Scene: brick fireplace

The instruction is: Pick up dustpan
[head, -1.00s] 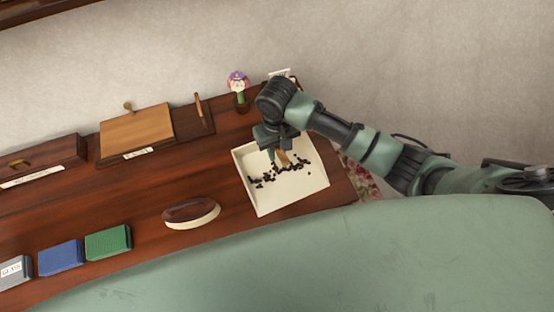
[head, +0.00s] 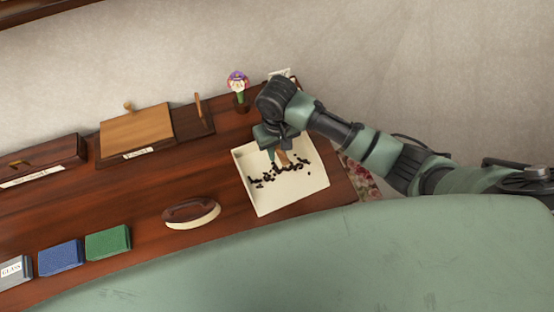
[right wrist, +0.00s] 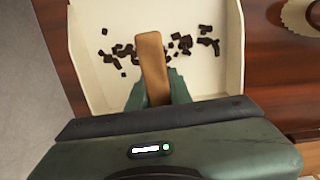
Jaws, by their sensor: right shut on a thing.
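A square cream pan (head: 275,203), which looks like the dustpan, lies on the right part of the brown wooden surface. Several dark bits (head: 265,179) are scattered in it. My right gripper (head: 281,158) points down over the pan. It is shut on a brown wooden handle. In the right wrist view, the handle (right wrist: 151,60) stands between the green fingers (right wrist: 153,88), above the pan (right wrist: 85,60). Whether the handle is joined to the pan is hidden by the gripper. My left gripper is not in view.
A brown-backed brush (head: 190,213) lies left of the pan. Green (head: 108,242) and blue (head: 61,257) blocks sit along the front edge. A small flower figure (head: 238,88) stands behind the pan. A wooden box (head: 137,133) stands at the back.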

